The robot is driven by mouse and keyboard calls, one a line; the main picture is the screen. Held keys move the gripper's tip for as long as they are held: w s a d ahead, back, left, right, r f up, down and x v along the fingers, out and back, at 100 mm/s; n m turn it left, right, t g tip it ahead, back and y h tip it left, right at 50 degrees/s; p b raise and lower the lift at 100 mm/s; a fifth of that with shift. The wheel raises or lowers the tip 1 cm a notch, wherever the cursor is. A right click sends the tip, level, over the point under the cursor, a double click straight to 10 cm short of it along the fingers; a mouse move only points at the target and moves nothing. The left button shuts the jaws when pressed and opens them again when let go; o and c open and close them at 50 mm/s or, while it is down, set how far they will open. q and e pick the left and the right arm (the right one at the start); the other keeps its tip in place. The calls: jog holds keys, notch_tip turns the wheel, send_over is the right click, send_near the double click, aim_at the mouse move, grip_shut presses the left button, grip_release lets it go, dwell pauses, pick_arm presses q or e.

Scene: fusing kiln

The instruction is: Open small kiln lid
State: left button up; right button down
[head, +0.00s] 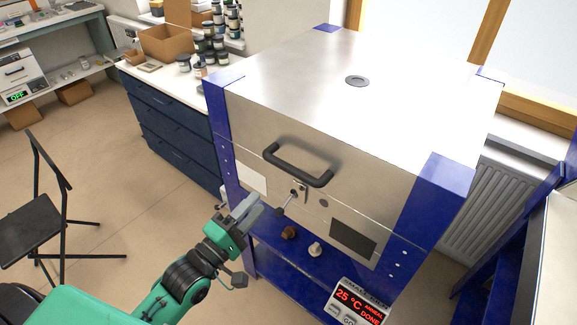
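The small kiln (290,150) is a steel box with blue corner posts, seen in the head view. Its lid (300,85) lies flat and closed on the body. A dark bar handle (297,165) is on the lid's front face, with a metal latch (291,196) just below it. My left gripper (248,210) is in front of the kiln's lower left front, left of the latch and below the handle. It appears apart from both. Its grey fingers overlap in this view, so their opening is unclear. My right gripper is out of view.
A control box (358,302) below the kiln front reads 25 °C and DONE. Blue drawers (170,125) with jars and a cardboard box (167,43) stand to the left. A black folding chair (35,220) is at far left. Open floor (120,175) lies between.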

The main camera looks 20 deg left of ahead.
aim_at(289, 168)
pick_arm(q)
jog(key=shift+p+x, duration=1.65)
jog(key=shift+x, duration=4.95)
jog(key=shift+f, duration=0.15)
jog(key=shift+c, duration=0.5)
grip_shut()
